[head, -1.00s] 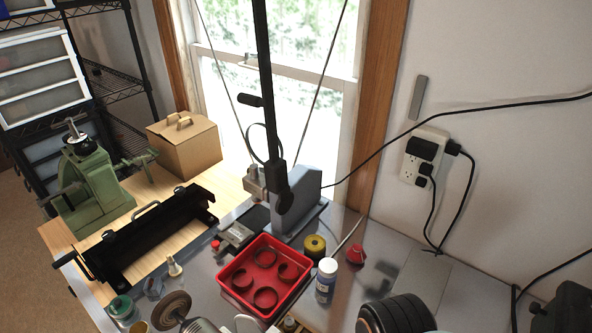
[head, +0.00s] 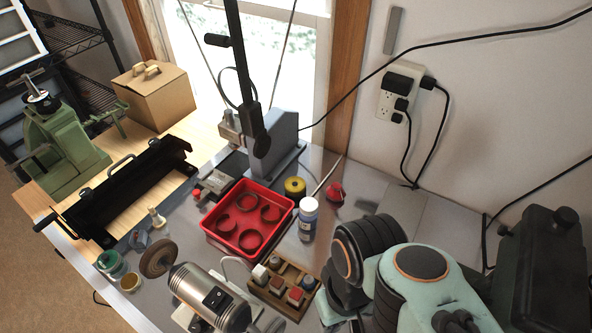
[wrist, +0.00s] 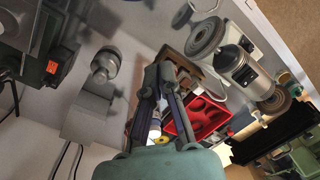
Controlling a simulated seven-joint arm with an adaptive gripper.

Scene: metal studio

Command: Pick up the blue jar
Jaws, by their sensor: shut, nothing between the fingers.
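The blue jar (head: 308,222), a small bottle with a white cap, stands upright on the metal bench, right of the red tray (head: 211,235). In the wrist view a white and bluish piece behind my fingers looks like the jar (wrist: 155,126), partly hidden by them. My gripper (wrist: 158,72) shows in the wrist view with its fingers close together and nothing held. It appears apart from the jar. In the head view my arm is at the lower right, and I cannot make out the fingertips.
A yellow spool (head: 295,187) and a red piece (head: 336,191) lie behind the jar. A wooden block holder (head: 262,292) and a bench grinder (head: 208,297) are in front. Bare metal bench (head: 400,207) shows right of the red piece.

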